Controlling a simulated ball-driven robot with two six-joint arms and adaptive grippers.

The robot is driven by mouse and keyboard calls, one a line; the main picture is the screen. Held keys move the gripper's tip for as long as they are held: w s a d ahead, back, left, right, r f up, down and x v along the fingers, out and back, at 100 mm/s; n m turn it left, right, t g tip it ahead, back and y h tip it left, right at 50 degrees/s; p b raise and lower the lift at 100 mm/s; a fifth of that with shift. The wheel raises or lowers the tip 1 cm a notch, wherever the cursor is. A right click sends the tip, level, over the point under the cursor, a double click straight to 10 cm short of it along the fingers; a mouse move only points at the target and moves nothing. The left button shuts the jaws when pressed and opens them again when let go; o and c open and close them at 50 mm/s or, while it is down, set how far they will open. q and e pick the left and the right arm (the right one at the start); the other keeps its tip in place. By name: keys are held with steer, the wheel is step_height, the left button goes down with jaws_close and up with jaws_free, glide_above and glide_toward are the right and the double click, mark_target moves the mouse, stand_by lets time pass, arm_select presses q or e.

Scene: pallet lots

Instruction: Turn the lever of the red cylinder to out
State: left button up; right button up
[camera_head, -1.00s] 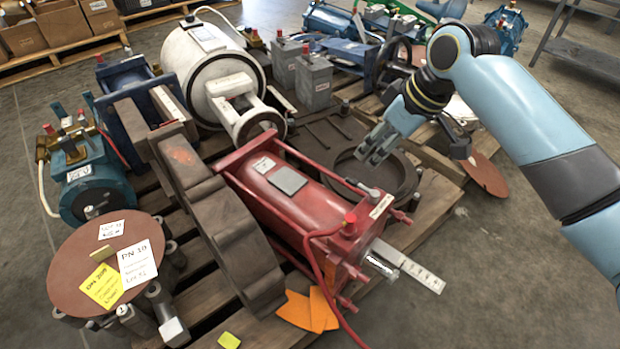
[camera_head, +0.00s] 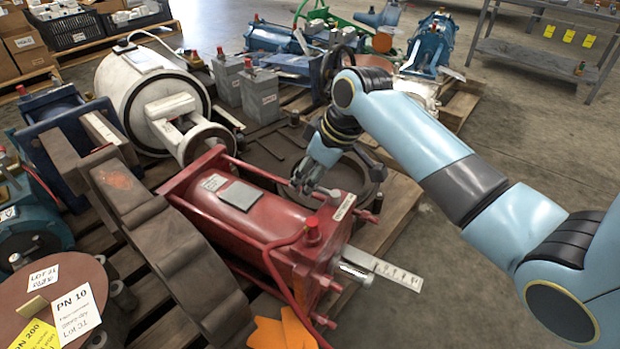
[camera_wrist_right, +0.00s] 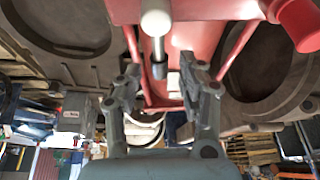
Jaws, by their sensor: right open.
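The red cylinder (camera_head: 265,222) lies on the pallet in the middle of the head view, with a rod and a white marked strip at its near right end. My right gripper (camera_head: 308,187) is above its far right side, close to a small lever with a pale knob (camera_head: 333,194). In the right wrist view the lever's white knob and metal rod (camera_wrist_right: 157,28) stand in front of the red body (camera_wrist_right: 205,10). My right gripper (camera_wrist_right: 161,85) is open there, and the rod's end shows between the fingertips. I cannot tell whether they touch. My left gripper is out of view.
A brown ring-shaped casting (camera_head: 165,245) lies left of the cylinder. A white motor-like unit (camera_head: 145,92) and grey boxes (camera_head: 262,97) stand behind. A red hose (camera_head: 278,270) runs along the near end. Open floor (camera_head: 400,290) lies to the right, below my right arm.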

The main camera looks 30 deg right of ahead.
jaws_close()
stand_by(0.5)
